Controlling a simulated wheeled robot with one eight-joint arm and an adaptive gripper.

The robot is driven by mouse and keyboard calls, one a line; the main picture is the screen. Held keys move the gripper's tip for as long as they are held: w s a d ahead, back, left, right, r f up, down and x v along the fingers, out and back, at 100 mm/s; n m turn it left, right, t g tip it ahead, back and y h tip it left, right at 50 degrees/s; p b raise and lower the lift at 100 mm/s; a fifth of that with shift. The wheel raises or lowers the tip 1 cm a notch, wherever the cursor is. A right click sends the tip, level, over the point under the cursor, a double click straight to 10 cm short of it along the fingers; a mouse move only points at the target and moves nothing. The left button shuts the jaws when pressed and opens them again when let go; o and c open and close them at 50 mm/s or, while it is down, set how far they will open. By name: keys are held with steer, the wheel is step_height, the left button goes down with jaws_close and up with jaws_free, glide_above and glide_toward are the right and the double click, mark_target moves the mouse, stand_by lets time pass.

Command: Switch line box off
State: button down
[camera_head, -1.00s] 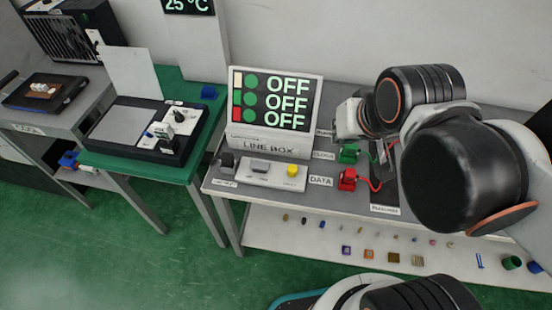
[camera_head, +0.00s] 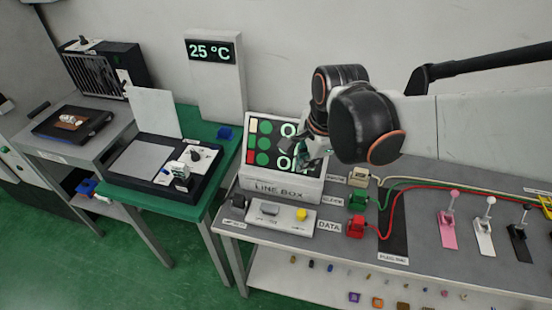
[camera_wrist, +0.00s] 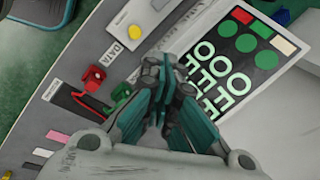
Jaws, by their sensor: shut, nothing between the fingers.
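The line box (camera_head: 292,193) stands on the grey table. Its dark screen (camera_head: 263,150) is partly covered by my gripper in the head view. In the wrist view the screen (camera_wrist: 238,62) shows three green circles and large OFF lettering, partly covered by my fingers. In front of the box a light panel (camera_head: 283,221) carries a grey switch (camera_head: 269,208) and a yellow button (camera_head: 301,214). A dark knob (camera_head: 239,202) sits left of it. My gripper (camera_head: 312,152) is in front of the screen; its teal fingers (camera_wrist: 162,75) are shut and empty.
Red (camera_head: 356,227) and green (camera_head: 358,199) plugs with cables stand right of the box. Pink, white and black levers (camera_head: 484,233) stand farther right. A green table (camera_head: 190,198) with a black device is at left.

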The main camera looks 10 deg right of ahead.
steer(key=w+a+f+m+g+h, duration=0.1)
steer(key=w+a+f+m+g, duration=0.1)
steer(key=a+f+m, duration=0.3)
steer(key=shift+w+a+f+m+g+p, duration=0.15)
steer(key=shift+w+f+m+g+p, duration=0.3)
steer(key=shift+f+m, duration=0.5)
steer(key=shift+s+f, duration=0.1)
steer(key=b, duration=0.5)
glide_toward(270, 208)
steer(key=d+f, duration=0.1)
steer(key=f, duration=0.1)
steer(key=d+f, duration=0.1)
steer(key=f, duration=0.1)
steer(key=s+d+f, duration=0.1)
steer(key=f, duration=0.2)
steer(key=shift+d, duration=0.2)
steer(key=shift+s, duration=0.1)
